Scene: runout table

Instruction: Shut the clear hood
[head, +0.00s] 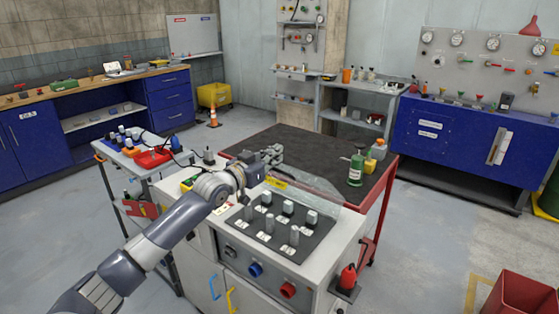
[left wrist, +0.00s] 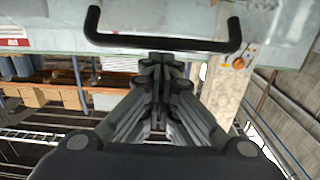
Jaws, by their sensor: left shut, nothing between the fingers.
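The clear hood (head: 318,187) is a see-through sheet at the back of the grey control cabinet (head: 300,252). It stands behind the dark panel (head: 262,240) with several pale knobs, which is uncovered. My left gripper (head: 274,152) is shut and empty at the hood's left end, partly overlapping it. In the left wrist view, the shut fingers (left wrist: 160,62) point at a black bar handle (left wrist: 165,44) on a pale panel; whether they touch it I cannot tell. My right gripper is not in view.
A tool trolley (head: 108,158) stands left. The floor at right is mostly clear.

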